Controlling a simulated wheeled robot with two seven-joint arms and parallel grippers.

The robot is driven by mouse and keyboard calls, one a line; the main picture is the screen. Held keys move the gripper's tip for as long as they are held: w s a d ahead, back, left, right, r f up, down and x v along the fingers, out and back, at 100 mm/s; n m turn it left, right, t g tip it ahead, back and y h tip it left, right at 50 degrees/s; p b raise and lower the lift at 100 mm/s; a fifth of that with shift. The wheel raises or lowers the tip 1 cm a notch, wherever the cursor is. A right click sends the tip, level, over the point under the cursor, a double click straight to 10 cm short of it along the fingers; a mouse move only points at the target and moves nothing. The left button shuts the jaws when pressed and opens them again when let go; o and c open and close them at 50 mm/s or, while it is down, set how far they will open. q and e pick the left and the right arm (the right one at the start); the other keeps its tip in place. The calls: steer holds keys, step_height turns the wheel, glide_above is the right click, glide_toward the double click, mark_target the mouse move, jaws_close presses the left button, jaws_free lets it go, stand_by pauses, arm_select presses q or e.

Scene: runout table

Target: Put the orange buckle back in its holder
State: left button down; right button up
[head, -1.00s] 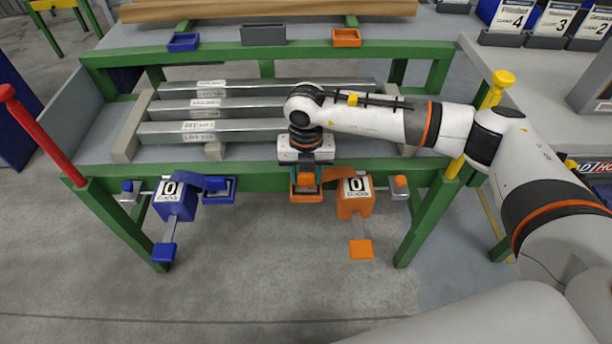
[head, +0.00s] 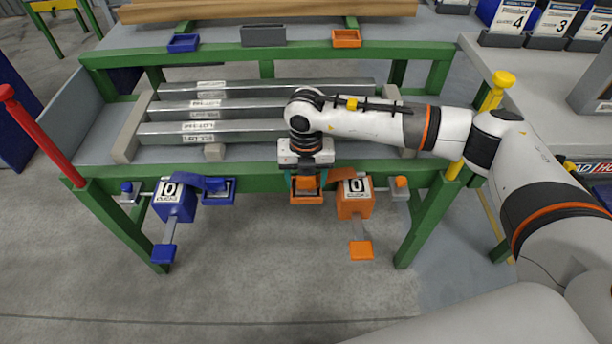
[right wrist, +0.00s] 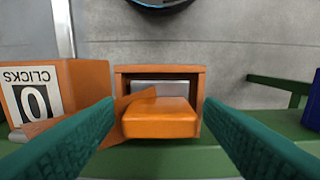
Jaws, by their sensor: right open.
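The orange buckle (right wrist: 160,118) is a small block on an orange strap (head: 335,173). The strap runs to the orange box with a "0" clicks label (head: 354,197). The orange holder (right wrist: 160,70) is a square open frame on the green front rail. In the right wrist view the buckle overlaps the holder's opening, its near end standing toward the camera; how deep it sits cannot be told. My right gripper (head: 307,184) points down over the holder. Its green fingers are open on either side of the buckle. My left gripper is not in view.
A blue box (head: 174,198) with its strap and a blue holder (head: 219,190) are further left on the rail. Several metal bars (head: 205,115) lie on the table behind. A red post (head: 40,133) and a yellow post (head: 480,120) stand at the sides.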

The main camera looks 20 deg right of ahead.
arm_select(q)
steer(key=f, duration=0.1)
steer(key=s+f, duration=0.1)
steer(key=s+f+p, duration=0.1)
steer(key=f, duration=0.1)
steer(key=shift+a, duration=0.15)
arm_select(e)
step_height(320, 180, up, 12)
steer(key=shift+r, duration=0.1)
